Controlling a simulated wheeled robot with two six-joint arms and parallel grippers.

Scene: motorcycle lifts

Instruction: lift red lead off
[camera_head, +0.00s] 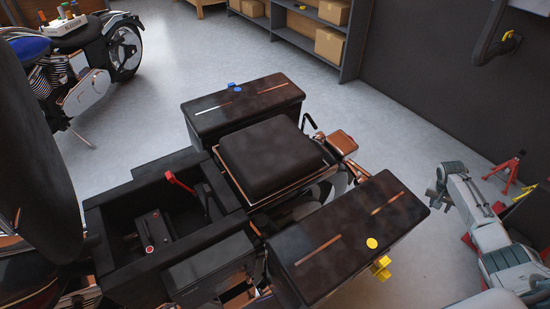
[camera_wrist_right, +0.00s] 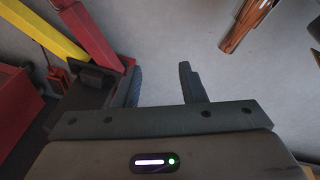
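A battery (camera_head: 153,232) sits in the open compartment of the motorcycle, with a small red spot (camera_head: 150,249) at its near end. A red lead (camera_head: 181,183) sticks up at the far right of the compartment, its raised end tilted to the left. It looks apart from the red spot; its lower end is hard to make out. A dark lead-like piece (camera_head: 207,203) stands beside it. My right gripper (camera_wrist_right: 158,78) is open and empty in the right wrist view, above the floor and away from the battery. My left gripper is not in view.
Two dark panniers (camera_head: 243,105) (camera_head: 350,240) flank the seat (camera_head: 270,158). A yellow knob (camera_head: 381,268) juts from the near one. A red stand (camera_head: 505,173) is at the right, near my arm. A blue motorcycle (camera_head: 85,65) stands far left. Floor behind is free.

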